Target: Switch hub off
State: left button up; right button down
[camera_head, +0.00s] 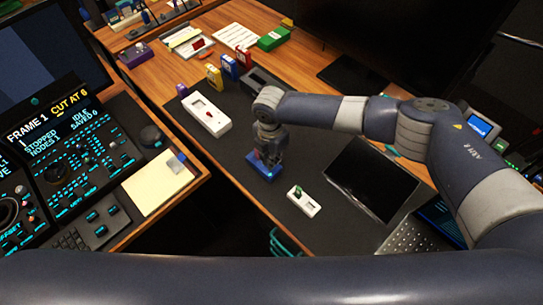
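My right gripper (268,157) points down over a small blue box (259,171) on the dark desk mat. Its fingers touch or nearly touch the box top, and they hide most of it. I cannot tell whether the fingers are open or shut. No label for the hub is readable, so I cannot tell which box it is. A white box with a red part (206,112) lies to the left, and a smaller white box with a dark green part (304,201) lies to the right. My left gripper is not in view; a dark arm link crosses the bottom edge.
A dark tablet (371,179) lies right of the gripper. Blue, yellow and purple upright boxes stand along the mat's back edge. A control console (62,165) and a yellow notepad (157,183) are at left. A large monitor stands at the back right.

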aim_at(264, 172)
jog(key=shift+s+a+r+t+h+p, duration=0.15)
jog(key=shift+s+a+t+h+p, duration=0.2)
jog(key=shift+t+h+p, duration=0.15)
jog(key=shift+s+a+t+h+p, duration=0.35)
jog(key=shift+t+h+p, duration=0.1)
jog(key=shift+t+h, duration=0.3)
jog(key=shift+s+a+f+t+h, duration=0.15)
jog(key=shift+t+h, duration=0.25)
jog(key=shift+t, duration=0.1)
jog(key=shift+s+a+f+t+h, duration=0.1)
jog(key=shift+s+f+t+h, duration=0.05)
jog(key=shift+t+h, duration=0.25)
pick_arm(q)
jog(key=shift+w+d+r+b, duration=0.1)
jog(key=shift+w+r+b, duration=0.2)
jog(key=shift+b, duration=0.45)
pick_arm(e)
jog(key=shift+s+a+f+t+h, duration=0.15)
jog(key=shift+s+a+t+h, duration=0.1)
jog(key=shift+t+h, duration=0.6)
jog(key=c, duration=1.9)
grip_release()
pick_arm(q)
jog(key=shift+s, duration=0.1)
